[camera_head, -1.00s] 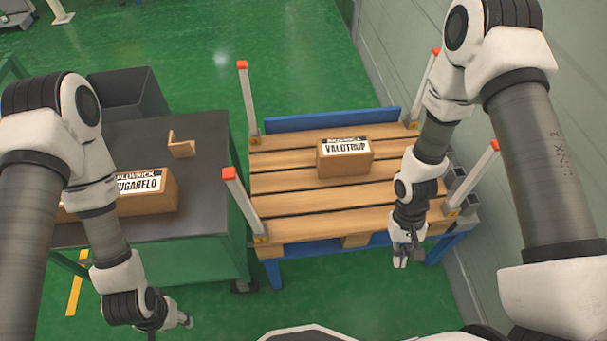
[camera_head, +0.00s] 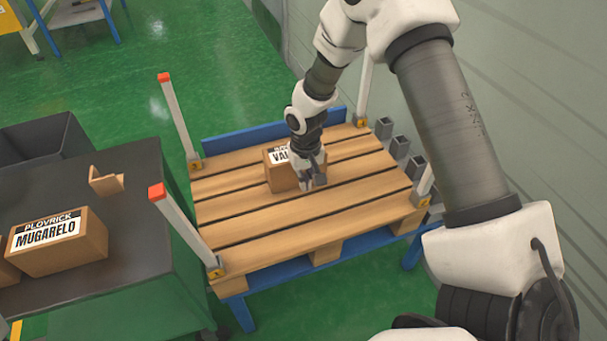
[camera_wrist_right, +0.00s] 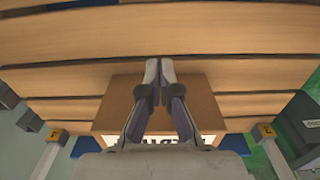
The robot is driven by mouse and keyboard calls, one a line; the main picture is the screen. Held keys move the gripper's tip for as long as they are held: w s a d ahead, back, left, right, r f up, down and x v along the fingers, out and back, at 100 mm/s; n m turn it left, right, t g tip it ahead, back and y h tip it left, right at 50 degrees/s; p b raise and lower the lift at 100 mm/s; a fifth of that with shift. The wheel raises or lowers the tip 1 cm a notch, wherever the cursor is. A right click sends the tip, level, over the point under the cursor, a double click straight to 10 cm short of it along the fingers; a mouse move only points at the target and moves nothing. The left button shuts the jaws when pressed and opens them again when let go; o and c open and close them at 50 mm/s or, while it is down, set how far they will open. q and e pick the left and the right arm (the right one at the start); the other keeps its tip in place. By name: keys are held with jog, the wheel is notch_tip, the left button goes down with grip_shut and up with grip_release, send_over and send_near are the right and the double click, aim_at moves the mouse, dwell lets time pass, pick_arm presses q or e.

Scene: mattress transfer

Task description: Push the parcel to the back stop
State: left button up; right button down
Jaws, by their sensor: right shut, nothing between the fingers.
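The parcel (camera_head: 281,181) is a brown cardboard box with a white label, lying on the wooden pallet (camera_head: 260,226). The blue back stop (camera_head: 228,142) runs along the pallet's far edge, with a gap between it and the parcel. My right gripper (camera_head: 314,185) is shut and empty, pointing down at the near right side of the parcel and hiding part of its label. In the right wrist view the closed fingertips (camera_wrist_right: 159,66) overlap the edge of the parcel (camera_wrist_right: 203,97); I cannot tell whether they touch it. My left gripper is out of view.
Posts with red caps (camera_head: 178,116) stand at the pallet's corners. Left of it, a dark-topped table (camera_head: 125,235) holds another labelled box (camera_head: 60,245) and a small wooden bracket (camera_head: 106,181). Grey blocks (camera_head: 400,148) stand along the right side by the wall.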

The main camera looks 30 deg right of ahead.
notch_tip(320, 180, down, 4)
jog(key=shift+f+b, duration=0.2)
jog(key=shift+b, duration=0.2)
jog(key=w, duration=0.2)
jog(key=w+d, duration=0.1)
jog(key=shift+w+b, duration=0.35)
jog(key=shift+w, duration=0.05)
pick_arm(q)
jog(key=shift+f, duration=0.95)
